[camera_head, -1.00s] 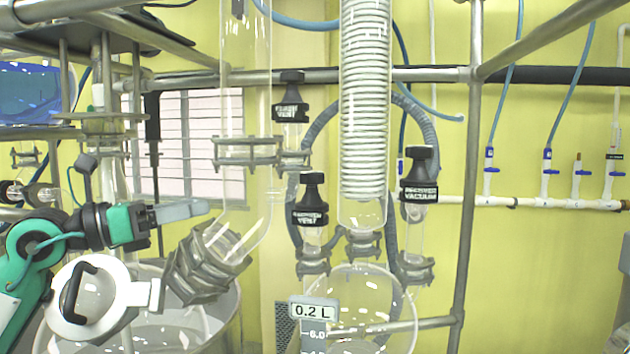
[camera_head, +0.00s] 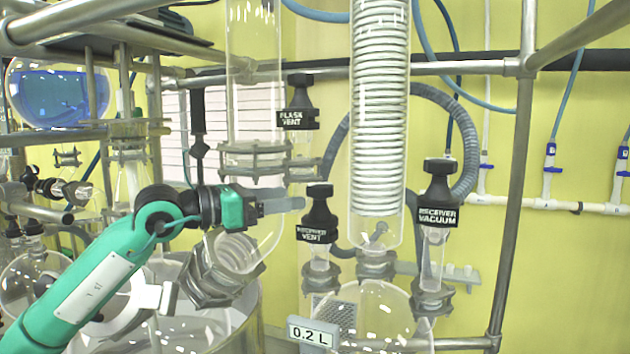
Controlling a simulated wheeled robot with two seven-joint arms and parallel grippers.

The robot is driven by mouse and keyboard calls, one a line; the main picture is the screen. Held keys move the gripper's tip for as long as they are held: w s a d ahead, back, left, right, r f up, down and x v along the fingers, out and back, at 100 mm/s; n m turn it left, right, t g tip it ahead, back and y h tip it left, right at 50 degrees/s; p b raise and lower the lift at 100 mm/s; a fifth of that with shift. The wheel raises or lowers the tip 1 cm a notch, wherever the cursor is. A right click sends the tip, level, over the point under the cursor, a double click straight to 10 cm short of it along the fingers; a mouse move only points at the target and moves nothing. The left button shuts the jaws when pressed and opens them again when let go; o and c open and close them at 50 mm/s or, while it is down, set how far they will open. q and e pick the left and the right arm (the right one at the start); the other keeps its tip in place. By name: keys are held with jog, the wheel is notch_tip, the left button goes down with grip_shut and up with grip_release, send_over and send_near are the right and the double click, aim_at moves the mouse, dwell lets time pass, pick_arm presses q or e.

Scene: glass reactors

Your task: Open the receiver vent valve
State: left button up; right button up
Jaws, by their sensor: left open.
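The receiver vent valve (camera_head: 318,218) is a black knob with a label reading RECEIVER VENT, on a glass neck above the receiver flask (camera_head: 385,318). My left gripper (camera_head: 295,203) comes in from the left at about knob height. Its grey fingers point right and end just left of the knob. The gripper is open and holds nothing that I can see. Whether the fingertips touch the knob cannot be told from this view. My right gripper is not in view.
The flask vent valve (camera_head: 298,105) stands above, and the receiver vacuum valve (camera_head: 438,195) to the right. The glass condenser coil (camera_head: 380,110) rises just right of the receiver vent. A slanted glass tube with a metal clamp (camera_head: 215,272) lies below my left gripper. Metal frame bars (camera_head: 515,190) surround the glassware.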

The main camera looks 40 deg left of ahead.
aim_at(308, 195)
pick_arm(q)
jog(key=shift+w+d+r+p, duration=0.3)
jog(key=shift+w+p, duration=0.35)
jog(key=shift+p, duration=0.1)
jog(key=p+x, duration=0.3)
jog(key=shift+w, duration=0.3)
jog(key=shift+w+d+f+p, duration=0.3)
jog(key=shift+w+d+p, duration=0.15)
jog(key=shift+w+p, duration=0.15)
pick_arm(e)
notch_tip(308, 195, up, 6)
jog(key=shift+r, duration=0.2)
pick_arm(q)
jog(key=c, duration=1)
